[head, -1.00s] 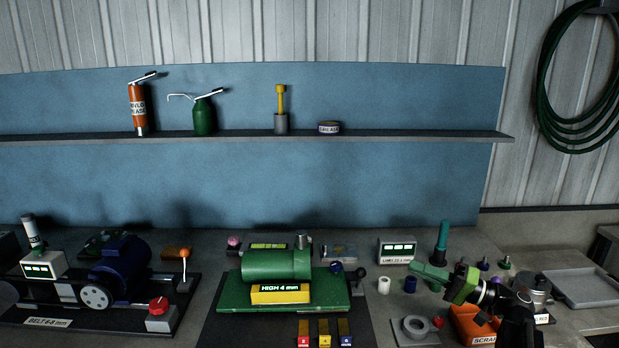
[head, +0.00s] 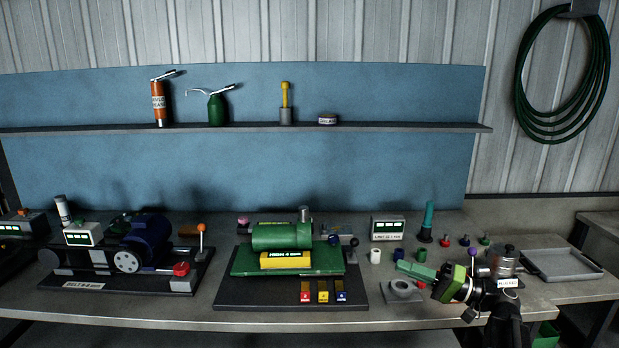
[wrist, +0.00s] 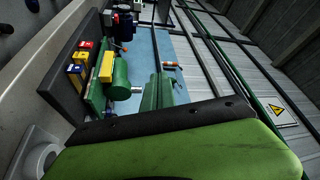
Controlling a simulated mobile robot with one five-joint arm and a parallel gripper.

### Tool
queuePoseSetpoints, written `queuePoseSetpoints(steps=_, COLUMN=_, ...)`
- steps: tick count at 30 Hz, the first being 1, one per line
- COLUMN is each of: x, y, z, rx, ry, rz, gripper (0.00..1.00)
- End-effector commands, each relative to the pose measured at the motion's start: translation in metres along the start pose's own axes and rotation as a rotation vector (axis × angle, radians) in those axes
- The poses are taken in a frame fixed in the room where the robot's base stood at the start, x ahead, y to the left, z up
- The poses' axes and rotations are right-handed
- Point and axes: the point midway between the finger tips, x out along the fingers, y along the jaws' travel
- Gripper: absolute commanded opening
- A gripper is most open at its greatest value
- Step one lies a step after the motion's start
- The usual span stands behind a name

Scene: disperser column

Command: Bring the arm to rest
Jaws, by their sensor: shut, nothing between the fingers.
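My gripper (head: 402,267) is the green end of my arm at the lower right of the head view. Its jaws are shut with nothing between them. It is in front of the right part of the bench, pointing left, and appears over or near the grey ring block (head: 403,291); the exact gap cannot be told. My dark arm rises from the bottom edge below it. In the wrist view the green gripper body fills the bottom, and the view is turned sideways.
A grey tray (head: 563,265) lies at the right. A shelf (head: 380,129) carries an orange can and other items.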

Motion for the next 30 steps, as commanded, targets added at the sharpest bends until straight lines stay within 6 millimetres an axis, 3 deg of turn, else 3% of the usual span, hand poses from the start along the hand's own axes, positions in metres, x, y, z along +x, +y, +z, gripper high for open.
queuePoseSetpoints(steps=5, x=0.043, y=0.002, z=0.019, rx=0.013, ry=-0.07, rz=-0.017, gripper=0.0)
queuePoseSetpoints(steps=11, x=0.096, y=0.025, z=0.062, rx=0.033, ry=-0.198, rz=0.063, gripper=0.0)
queuePoseSetpoints(steps=14, x=0.121, y=0.048, z=0.093, rx=0.045, ry=-0.285, rz=0.154, gripper=0.0)
queuePoseSetpoints(steps=17, x=0.144, y=0.081, z=0.137, rx=0.056, ry=-0.401, rz=0.306, gripper=0.0)
queuePoseSetpoints(steps=19, x=0.152, y=0.113, z=0.176, rx=0.059, ry=-0.506, rz=0.478, gripper=0.0)
queuePoseSetpoints(steps=21, x=0.143, y=0.149, z=0.21, rx=0.047, ry=-0.606, rz=0.692, gripper=0.0)
queuePoseSetpoints(steps=24, x=0.105, y=0.19, z=0.234, rx=0.009, ry=-0.694, rz=1.014, gripper=0.0)
queuePoseSetpoints(steps=27, x=0.052, y=0.212, z=0.228, rx=-0.028, ry=-0.708, rz=1.298, gripper=0.0)
queuePoseSetpoints(steps=30, x=0.008, y=0.22, z=0.213, rx=-0.052, ry=-0.685, rz=1.5, gripper=0.0)
